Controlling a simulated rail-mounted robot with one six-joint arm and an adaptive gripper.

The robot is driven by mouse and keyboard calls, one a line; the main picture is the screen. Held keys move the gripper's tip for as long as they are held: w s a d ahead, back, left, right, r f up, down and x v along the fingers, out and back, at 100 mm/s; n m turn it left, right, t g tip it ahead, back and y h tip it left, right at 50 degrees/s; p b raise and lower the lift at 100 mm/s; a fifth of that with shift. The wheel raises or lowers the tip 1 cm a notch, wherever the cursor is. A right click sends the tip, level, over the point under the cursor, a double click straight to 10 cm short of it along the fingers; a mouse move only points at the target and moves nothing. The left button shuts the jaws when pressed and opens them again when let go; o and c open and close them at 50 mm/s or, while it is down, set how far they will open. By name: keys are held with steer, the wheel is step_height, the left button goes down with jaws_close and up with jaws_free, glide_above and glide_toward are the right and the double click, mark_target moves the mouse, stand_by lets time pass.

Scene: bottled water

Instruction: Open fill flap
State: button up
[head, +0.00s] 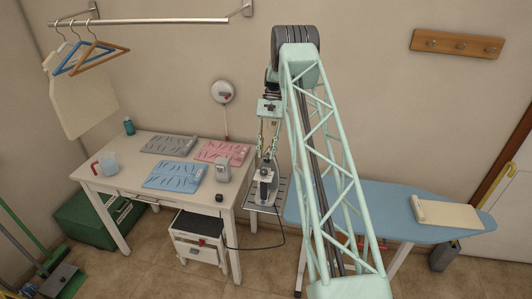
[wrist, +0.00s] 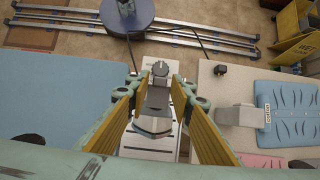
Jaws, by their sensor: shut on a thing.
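The iron (head: 264,187), grey and white with a dark handle, rests on a slatted metal stand (head: 282,190) beside the white table. In the wrist view the iron (wrist: 157,98) lies between the yellow-lined fingers of my gripper (wrist: 160,82), with a round dark knob at its far end. In the head view my gripper (head: 267,150) reaches down from above onto the iron. The fingers are closed in on the iron. I cannot make out the fill flap or where exactly the fingertips touch.
The white table (head: 137,182) left of the iron holds grey, pink and blue boards, a small grey box (head: 223,173) and a clear jug (head: 108,162). A blue ironing board (head: 390,210) is close on the right. A dark cord runs from near the iron.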

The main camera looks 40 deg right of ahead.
mark_target(265, 158)
steer(key=shift+w+d+r+g+y+p, duration=0.2)
steer(key=shift+d+g+y+p, duration=0.1)
steer(key=shift+g+y, duration=0.25)
steer(key=shift+w+d+r+g+y+p, duration=0.15)
steer(key=shift+d+g+y, duration=0.15)
steer(key=shift+y, duration=0.35)
stand_by(0.4)
steer(key=shift+a, duration=0.1)
steer(key=o, duration=0.6)
steer(key=shift+s+a+f+t+h+b, duration=0.2)
steer(key=shift+a+t+h+b, duration=0.15)
steer(key=shift+t+h, duration=0.25)
steer(key=shift+s+a+f+t+h+b, duration=0.2)
steer(key=shift+t+h+b, duration=0.15)
steer(key=shift+h, duration=0.45)
steer(key=shift+s+a+f+t+h+b, duration=0.3)
steer(key=shift+t+h+b, duration=0.35)
steer(key=shift+b, duration=0.5)
steer(key=shift+s+a+f+t+h+b, duration=0.15)
steer(key=shift+f+t+h+b, duration=0.3)
steer(key=shift+h+b, duration=0.55)
steer(key=shift+a+f+t+h+b, duration=0.3)
steer(key=shift+f+t+h+b, duration=0.5)
steer(key=shift+b, duration=2.25)
steer(key=shift+s+f+t+h+b, duration=0.15)
steer(key=shift+t+h+b, duration=0.4)
steer(key=shift+b, duration=1.55)
steer(key=shift+w+f+t+h+b, duration=0.2)
steer(key=shift+h+b, duration=0.5)
steer(key=shift+b, duration=1.35)
